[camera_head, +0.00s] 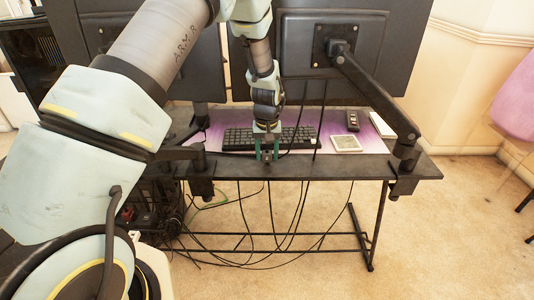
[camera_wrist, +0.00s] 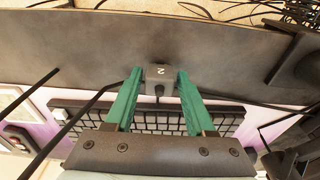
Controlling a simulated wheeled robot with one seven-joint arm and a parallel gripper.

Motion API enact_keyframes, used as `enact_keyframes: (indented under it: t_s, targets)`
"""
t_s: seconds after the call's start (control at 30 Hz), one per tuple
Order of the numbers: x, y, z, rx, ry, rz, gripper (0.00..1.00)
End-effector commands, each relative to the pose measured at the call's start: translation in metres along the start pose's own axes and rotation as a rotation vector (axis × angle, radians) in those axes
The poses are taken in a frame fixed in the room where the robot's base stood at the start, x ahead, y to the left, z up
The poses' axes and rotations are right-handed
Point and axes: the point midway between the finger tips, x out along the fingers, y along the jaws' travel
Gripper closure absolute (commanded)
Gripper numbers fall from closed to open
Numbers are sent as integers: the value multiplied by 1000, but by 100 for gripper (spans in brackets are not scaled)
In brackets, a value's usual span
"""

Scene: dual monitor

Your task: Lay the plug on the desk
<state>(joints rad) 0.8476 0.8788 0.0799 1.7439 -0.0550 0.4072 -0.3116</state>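The plug (camera_wrist: 159,80) is a small dark grey block marked with a 2. It shows in the wrist view against the dark bare strip of the desk (camera_wrist: 80,50), just beyond the keyboard. My gripper (camera_wrist: 160,73) has two green fingers, spread apart with one on each side of the plug. A narrow gap seems to show between the plug and each finger. In the head view my gripper (camera_head: 267,150) points down at the desk's near edge, and the plug is too small to make out clearly. I cannot tell whether the plug touches the desk.
A black keyboard (camera_head: 240,138) lies on a purple-white mat, with a white square item (camera_head: 346,143) and a dark remote-like device (camera_head: 352,120) to its right. Monitor arms (camera_head: 370,90) are clamped at both sides. Several cables hang below the near edge.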

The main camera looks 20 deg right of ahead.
Motion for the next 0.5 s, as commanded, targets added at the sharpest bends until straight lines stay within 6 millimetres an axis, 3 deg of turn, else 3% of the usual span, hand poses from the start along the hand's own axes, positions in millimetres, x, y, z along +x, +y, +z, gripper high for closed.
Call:
enact_keyframes:
  t_s: [0.13,0.5]
  targets:
    - [0,0,0,0,0,0,29]
    - [-10,0,-1,0,2,1,29]
